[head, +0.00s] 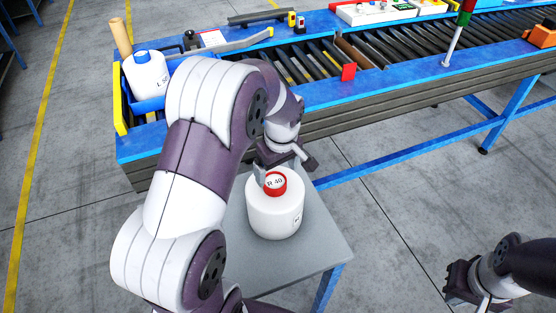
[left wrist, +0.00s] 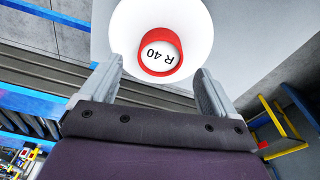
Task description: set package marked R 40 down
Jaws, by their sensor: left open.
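The package marked R 40 (head: 273,216) is a white bobbin with a red ring around a white label on top. It stands upright on a small grey table (head: 325,246). In the left wrist view the package (left wrist: 200,22) lies just beyond my fingers, its red-ringed top (left wrist: 160,51) between their line. My left gripper (head: 283,172) is at the back of the package's top, partly hidden by my arm; in the left wrist view the gripper (left wrist: 158,85) is open, with its fingers apart. My right gripper (head: 452,290) is at the lower right, away from the package.
A conveyor with a blue frame (head: 390,85) runs behind the small table. A blue bin (head: 150,103) at its left end holds a white bobbin with a blue top (head: 146,72). Floor between table and right gripper is clear.

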